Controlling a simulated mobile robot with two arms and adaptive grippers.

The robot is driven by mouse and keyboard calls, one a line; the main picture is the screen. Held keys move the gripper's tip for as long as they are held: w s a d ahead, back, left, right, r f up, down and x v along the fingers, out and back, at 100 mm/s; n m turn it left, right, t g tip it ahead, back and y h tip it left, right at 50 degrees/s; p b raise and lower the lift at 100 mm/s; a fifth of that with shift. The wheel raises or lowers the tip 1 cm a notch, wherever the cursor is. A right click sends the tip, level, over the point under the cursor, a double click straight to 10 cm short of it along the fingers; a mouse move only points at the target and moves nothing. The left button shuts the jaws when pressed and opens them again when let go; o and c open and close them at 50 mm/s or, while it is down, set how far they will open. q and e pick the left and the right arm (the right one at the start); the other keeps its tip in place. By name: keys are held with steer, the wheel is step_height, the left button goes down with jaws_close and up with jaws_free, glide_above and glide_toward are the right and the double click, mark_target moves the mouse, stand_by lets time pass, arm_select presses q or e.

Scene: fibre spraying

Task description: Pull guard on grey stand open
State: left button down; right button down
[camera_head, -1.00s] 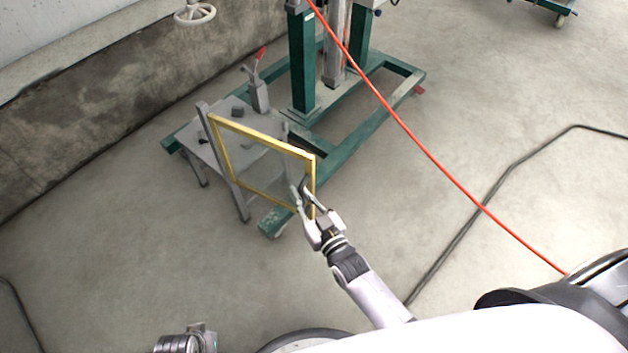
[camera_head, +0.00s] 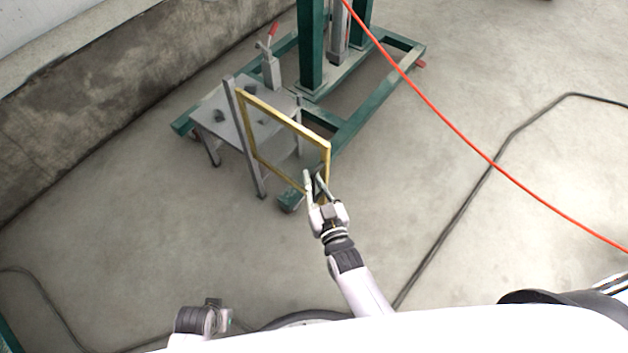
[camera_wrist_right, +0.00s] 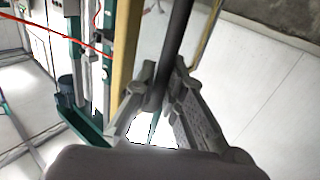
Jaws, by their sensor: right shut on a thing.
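The guard (camera_head: 286,119) is a yellow rectangular frame with a clear middle, attached along its left side to an upright grey post of the grey stand (camera_head: 203,116). It juts out from the stand towards me, at an angle to the table top. My right gripper (camera_head: 316,177) is at the free right edge of the guard, shut on its dark handle bar. In the right wrist view the two fingers (camera_wrist_right: 162,88) close around the dark bar (camera_wrist_right: 179,35), beside the yellow frame edge (camera_wrist_right: 125,45).
A green wheeled frame (camera_head: 375,103) with columns stands behind and right of the grey stand. A red-handled clamp (camera_head: 271,68) rises at the stand's back. A red cable (camera_head: 440,122) crosses at right, with a black cable (camera_head: 470,187) on the floor. Floor left of the stand is clear.

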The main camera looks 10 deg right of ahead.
steer(key=c, duration=1.7)
jaws_free()
steer(key=shift+w+a, duration=0.1)
steer(key=shift+o, duration=0.2)
steer(key=shift+s, duration=0.35)
steer(key=s+d, duration=0.2)
steer(key=s, duration=0.9)
